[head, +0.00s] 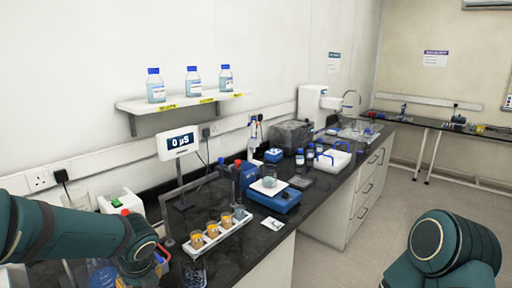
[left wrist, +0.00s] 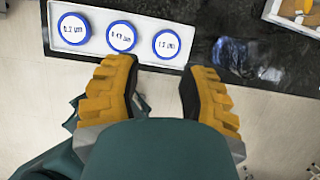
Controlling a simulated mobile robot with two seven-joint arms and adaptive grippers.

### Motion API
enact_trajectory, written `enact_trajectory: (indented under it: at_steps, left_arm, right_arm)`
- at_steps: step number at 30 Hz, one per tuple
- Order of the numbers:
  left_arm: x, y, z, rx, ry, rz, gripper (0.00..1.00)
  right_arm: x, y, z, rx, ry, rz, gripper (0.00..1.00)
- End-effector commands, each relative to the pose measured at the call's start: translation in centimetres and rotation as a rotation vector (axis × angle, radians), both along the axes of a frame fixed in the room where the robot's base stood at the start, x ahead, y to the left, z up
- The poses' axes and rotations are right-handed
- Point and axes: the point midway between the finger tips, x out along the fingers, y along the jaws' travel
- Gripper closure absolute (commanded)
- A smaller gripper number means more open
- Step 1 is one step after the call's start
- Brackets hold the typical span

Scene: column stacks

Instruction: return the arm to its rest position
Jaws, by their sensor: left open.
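My left arm (head: 75,235) comes in from the left in the head view and bends down at the near end of the dark bench. Its gripper is mostly hidden there behind the arm. In the left wrist view my left gripper (left wrist: 160,78) is open, with its two yellow-and-black fingers wide apart and nothing between them. It is over the bench edge, beside a white tray (left wrist: 95,45) holding three blue-rimmed discs. My right arm (head: 455,250) shows only as a green link at the lower right; its gripper is out of view.
A white rack (head: 222,238) with several beakers stands near the arm. A clear glass object (left wrist: 262,68) is right of the fingers. Behind are a blue balance (head: 274,199) and a display on a stand (head: 180,143). A wall shelf (head: 185,102) holds three bottles. Floor right is clear.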

Motion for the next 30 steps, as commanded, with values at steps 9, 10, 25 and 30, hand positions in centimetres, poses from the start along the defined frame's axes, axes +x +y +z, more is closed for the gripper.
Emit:
enact_trajectory:
  at_steps: [9,10,25,30]
  left_arm:
    - [-4.5,-10.5,-14.0,-0.535,0.097,0.714,0.59]
    - [-5.0,-11.5,-15.2,-0.579,0.112,0.813,0.59]
    - [-13.1,-17.1,-27.0,-0.793,0.151,2.286,0.59]
    - [-13.4,-17.0,-27.4,-0.79,0.133,2.371,0.59]
  right_arm:
    - [-0.1,0.0,-0.6,0.001,0.002,0.003,0.53]
    - [-0.1,0.1,-0.6,0.001,0.002,0.003,0.53]
    - [-0.4,0.1,-1.3,0.002,0.009,0.008,0.53]
    - [-0.4,0.1,-1.3,0.003,0.009,0.008,0.53]
